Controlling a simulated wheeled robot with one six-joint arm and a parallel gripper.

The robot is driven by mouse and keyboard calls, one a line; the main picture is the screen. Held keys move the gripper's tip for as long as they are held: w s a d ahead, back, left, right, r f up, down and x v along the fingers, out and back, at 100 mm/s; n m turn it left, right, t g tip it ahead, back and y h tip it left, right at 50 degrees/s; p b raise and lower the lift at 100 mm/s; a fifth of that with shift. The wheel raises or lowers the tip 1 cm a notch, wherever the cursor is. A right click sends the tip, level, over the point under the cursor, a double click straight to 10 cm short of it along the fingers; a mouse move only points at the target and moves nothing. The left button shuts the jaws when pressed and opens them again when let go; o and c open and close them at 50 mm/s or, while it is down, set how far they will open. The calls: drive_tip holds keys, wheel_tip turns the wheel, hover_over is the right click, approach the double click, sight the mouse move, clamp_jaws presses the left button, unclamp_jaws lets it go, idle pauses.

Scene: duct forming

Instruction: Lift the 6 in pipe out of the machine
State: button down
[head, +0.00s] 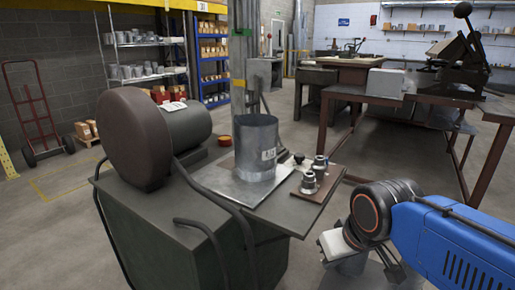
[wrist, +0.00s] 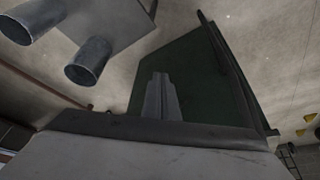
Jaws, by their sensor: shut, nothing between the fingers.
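A wide grey metal pipe (head: 255,150) with a white label stands upright on a flat metal sheet (head: 222,183) on the machine's table. The machine (head: 165,220) has a green cabinet and a large dark round drum (head: 137,138). The label is too small to read surely. My gripper (head: 352,264) is low at the right, beside the table and apart from the pipe. In the wrist view my gripper (wrist: 160,80) is shut and empty, in front of a dark green panel (wrist: 195,75). I cannot tell whether the labelled pipe appears in the wrist view.
Small metal fittings (head: 312,180) sit near the table's right edge. Two grey tubes (wrist: 88,60) show at the wrist view's upper left. A brown-framed workbench (head: 400,92) stands behind at the right. Floor (head: 310,262) is clear between the table and my arm.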

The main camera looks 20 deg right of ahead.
idle(0.3)
drive_tip(key=c, duration=2.2)
unclamp_jaws()
drive_tip(key=shift+o, duration=1.3)
drive_tip(key=shift+w+r, duration=0.25)
drive_tip(key=shift+r, duration=0.1)
wheel_tip(320, 180, up, 30)
drive_tip(key=m+g, duration=0.5)
drive_tip(key=m, duration=1.5)
hover_over(256, 147)
drive_tip(key=shift+m, duration=0.3)
drive_tip(key=shift+d+f, duration=0.15)
drive_tip(key=shift+f, duration=8.7)
